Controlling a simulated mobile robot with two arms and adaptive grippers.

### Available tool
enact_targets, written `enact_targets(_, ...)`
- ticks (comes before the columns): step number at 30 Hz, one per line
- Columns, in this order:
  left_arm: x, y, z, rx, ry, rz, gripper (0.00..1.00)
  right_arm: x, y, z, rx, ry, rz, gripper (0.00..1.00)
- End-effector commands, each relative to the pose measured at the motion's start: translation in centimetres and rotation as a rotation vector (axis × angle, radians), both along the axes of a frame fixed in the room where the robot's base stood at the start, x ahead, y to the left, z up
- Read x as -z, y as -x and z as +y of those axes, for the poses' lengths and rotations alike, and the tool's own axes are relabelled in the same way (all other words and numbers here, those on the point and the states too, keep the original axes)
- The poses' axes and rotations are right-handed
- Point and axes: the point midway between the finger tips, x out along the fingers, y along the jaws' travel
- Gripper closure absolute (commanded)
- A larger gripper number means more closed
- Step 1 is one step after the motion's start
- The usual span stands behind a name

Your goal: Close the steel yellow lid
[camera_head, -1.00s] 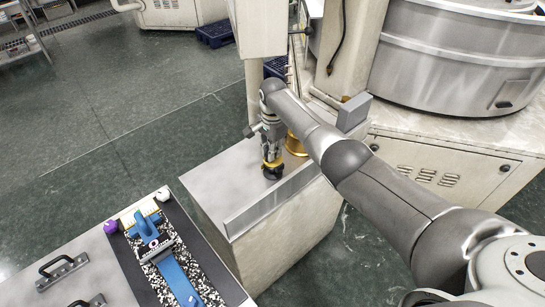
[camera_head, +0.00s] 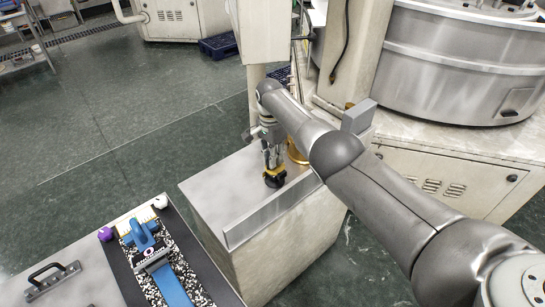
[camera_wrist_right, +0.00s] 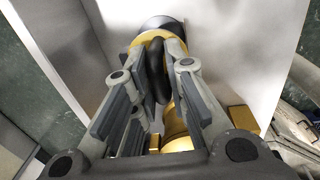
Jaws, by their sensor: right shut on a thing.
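My right gripper (camera_head: 272,167) is over the metal top of a cabinet, and its fingers point down. It is shut on a yellow-and-black part (camera_head: 275,178), which I take to be the yellow lid. In the right wrist view the fingertips (camera_wrist_right: 158,62) close around a black piece, with a yellow rim (camera_wrist_right: 150,37) and a dark rounded end just beyond them. A gold cylinder (camera_head: 296,153) stands close behind the gripper, partly hidden by my right arm. It also shows between the fingers in the wrist view (camera_wrist_right: 178,137). Whether the lid is joined to it is hidden. My left gripper is out of view.
The cabinet top (camera_head: 215,185) has a raised metal strip (camera_head: 265,213) along its near right edge. A grey table (camera_head: 110,285) at lower left holds a blue tool (camera_head: 143,233) on a speckled board. A large steel drum machine (camera_head: 450,65) stands at right. Green floor is open at left.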

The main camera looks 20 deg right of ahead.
Motion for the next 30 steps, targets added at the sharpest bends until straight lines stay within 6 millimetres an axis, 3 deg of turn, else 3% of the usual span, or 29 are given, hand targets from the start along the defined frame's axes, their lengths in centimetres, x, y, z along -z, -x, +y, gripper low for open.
enact_targets(1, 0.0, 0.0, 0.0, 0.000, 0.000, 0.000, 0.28, 0.4, 0.6, -0.5, 0.008, 0.008, 0.022, 1.00)
enact_targets(2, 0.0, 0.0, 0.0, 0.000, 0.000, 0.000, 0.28, 0.4, 0.6, -0.5, 0.008, 0.008, 0.022, 0.83)
enact_targets(6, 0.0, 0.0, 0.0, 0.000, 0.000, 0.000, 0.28, 0.4, 0.5, -0.5, 0.007, 0.008, 0.019, 0.66)
enact_targets(20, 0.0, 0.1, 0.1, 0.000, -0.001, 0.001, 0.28, -1.0, 0.1, -0.2, 0.002, 0.002, 0.007, 0.66)
enact_targets(24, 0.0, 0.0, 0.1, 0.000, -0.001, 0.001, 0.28, -3.0, 0.0, -0.2, 0.002, 0.004, 0.005, 0.66)
enact_targets(30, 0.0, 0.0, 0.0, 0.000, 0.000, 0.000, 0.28, -7.7, -0.3, -0.2, 0.005, 0.004, 0.006, 0.66)
